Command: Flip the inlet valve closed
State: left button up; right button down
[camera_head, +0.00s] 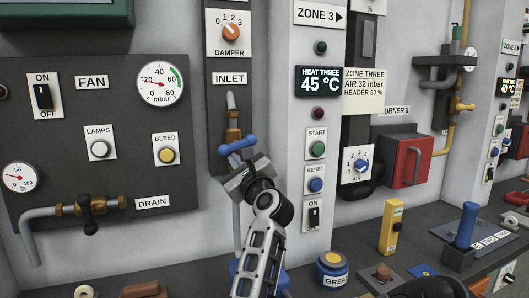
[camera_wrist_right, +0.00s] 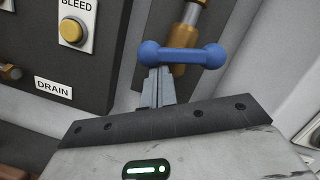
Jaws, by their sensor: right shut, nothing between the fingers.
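The inlet valve has a blue bar handle (camera_head: 238,145) with rounded ends, on a brass body (camera_head: 233,125) below the INLET label (camera_head: 229,78). The handle lies crosswise to the vertical pipe, its right end slightly higher in the head view. In the right wrist view, the blue handle (camera_wrist_right: 182,55) spans just beyond the fingertips, with the brass body (camera_wrist_right: 188,20) behind it. My right gripper (camera_head: 236,162) is shut and empty, just below the handle. Its closed fingers (camera_wrist_right: 157,85) are near the handle's left part; I cannot tell whether they touch. My left gripper is not in view.
A drain valve (camera_head: 87,204) with a black handle and a panel with a bleed button (camera_head: 166,155) are to the left. Start and reset buttons (camera_head: 316,184) are on the right. A blue grease tin (camera_head: 332,272) and yellow device (camera_head: 392,225) stand on the bench below.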

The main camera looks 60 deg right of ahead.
jog(key=shift+w+a+r+m, duration=0.1)
jog(key=shift+w+a+m, duration=0.15)
jog(key=shift+m, duration=0.15)
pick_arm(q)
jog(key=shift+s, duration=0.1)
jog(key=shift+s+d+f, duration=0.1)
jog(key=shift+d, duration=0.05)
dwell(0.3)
